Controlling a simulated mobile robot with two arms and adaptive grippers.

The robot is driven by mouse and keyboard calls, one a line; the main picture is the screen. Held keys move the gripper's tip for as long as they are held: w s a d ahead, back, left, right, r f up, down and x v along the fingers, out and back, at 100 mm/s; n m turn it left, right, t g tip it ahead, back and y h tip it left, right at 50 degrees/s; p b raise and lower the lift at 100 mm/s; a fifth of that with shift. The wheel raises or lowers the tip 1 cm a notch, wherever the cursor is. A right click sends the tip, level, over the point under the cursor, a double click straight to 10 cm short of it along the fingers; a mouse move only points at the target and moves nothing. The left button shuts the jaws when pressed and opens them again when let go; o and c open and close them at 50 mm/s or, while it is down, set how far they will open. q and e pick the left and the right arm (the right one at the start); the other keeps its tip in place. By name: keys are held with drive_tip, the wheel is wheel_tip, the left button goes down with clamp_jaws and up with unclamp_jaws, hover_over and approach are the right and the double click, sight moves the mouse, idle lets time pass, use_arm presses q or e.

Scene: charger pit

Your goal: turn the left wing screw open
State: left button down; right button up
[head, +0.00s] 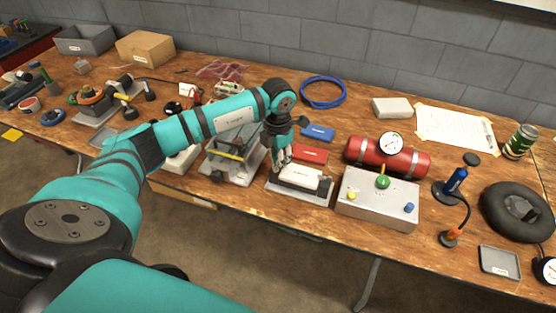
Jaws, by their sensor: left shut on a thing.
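My left gripper (281,157) points down at the left end of a small fixture (299,193) near the front edge of the bench. The fixture has a grey base plate with a white block (301,175) on it and a dark part (325,186) at its right end. The gripper is shut at the place of the left wing screw, on the left end of the fixture. The fingers hide most of the screw, so its turn cannot be seen. My right gripper is not in view.
A grey control box (375,207) with coloured knobs stands close to the right of the fixture. A red cylinder with a gauge (364,155) lies behind it. A red box (310,153) and a blue box (318,133) lie behind the fixture. A metal frame (222,165) stands to the left.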

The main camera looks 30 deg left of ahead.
use_arm(q)
drive_tip(key=n, duration=0.6)
drive_tip(key=shift+r, duration=0.1)
drive_tip(key=shift+w, duration=0.1)
idle(0.5)
drive_tip(key=c, duration=1.5)
unclamp_jaws()
wheel_tip(320, 180, up, 12)
